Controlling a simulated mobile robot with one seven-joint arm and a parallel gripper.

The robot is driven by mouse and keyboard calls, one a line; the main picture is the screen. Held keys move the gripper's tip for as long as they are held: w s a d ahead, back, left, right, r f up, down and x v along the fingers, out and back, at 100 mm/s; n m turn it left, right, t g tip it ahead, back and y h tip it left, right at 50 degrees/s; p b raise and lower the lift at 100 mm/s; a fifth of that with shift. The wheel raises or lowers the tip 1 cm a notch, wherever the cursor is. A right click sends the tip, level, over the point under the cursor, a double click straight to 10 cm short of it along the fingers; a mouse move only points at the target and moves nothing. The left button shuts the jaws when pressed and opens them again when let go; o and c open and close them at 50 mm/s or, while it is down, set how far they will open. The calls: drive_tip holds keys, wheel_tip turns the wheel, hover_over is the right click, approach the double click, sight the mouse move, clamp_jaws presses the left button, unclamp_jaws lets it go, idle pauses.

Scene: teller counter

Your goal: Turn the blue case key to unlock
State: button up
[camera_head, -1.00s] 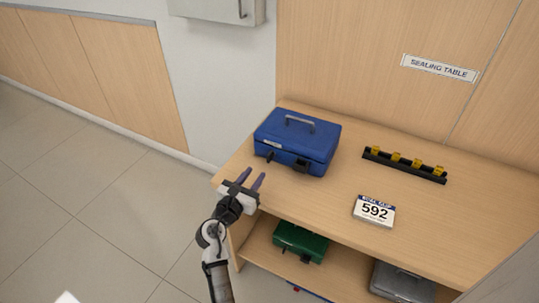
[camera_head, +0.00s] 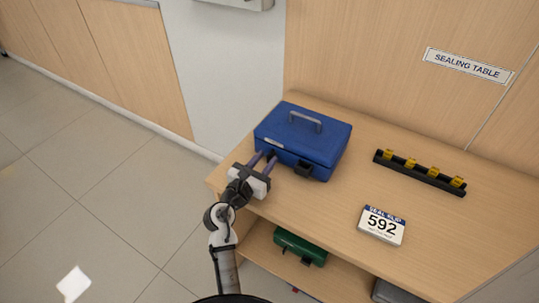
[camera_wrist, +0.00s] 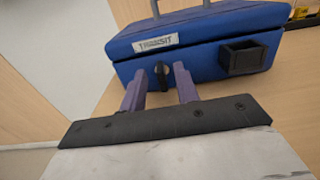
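The blue case (camera_head: 303,140) sits shut on the table's left end, its handle (camera_head: 305,121) on the lid. In the wrist view its front (camera_wrist: 200,68) carries a label (camera_wrist: 156,43), a black key (camera_wrist: 162,74) and a black latch block (camera_wrist: 243,56). The key looks upright. My gripper (camera_head: 264,159) is at the front left of the case. In the wrist view its two purple fingers (camera_wrist: 161,84) are open, one either side of the key, with gaps visible. I cannot tell how far the tips reach along the key.
The wooden table (camera_head: 330,200) also bears a black rack with yellow pieces (camera_head: 420,172) and a seal slip card reading 592 (camera_head: 382,225). A green case (camera_head: 300,246) lies on the shelf below, with a grey case (camera_head: 392,292) partly in view. The table's front centre is clear.

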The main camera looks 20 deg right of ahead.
drive_tip(key=shift+w+d, duration=0.2)
drive_tip(key=shift+c, duration=0.3)
clamp_jaws()
drive_tip(key=shift+m, duration=0.3)
drive_tip(key=shift+s+d+m+b, duration=0.15)
drive_tip(key=shift+m+b, duration=0.15)
drive_tip(key=shift+m, duration=1)
drive_tip(key=shift+s+d+m+b, duration=0.1)
drive_tip(key=shift+m+b, duration=0.2)
drive_tip(key=shift+m, duration=1)
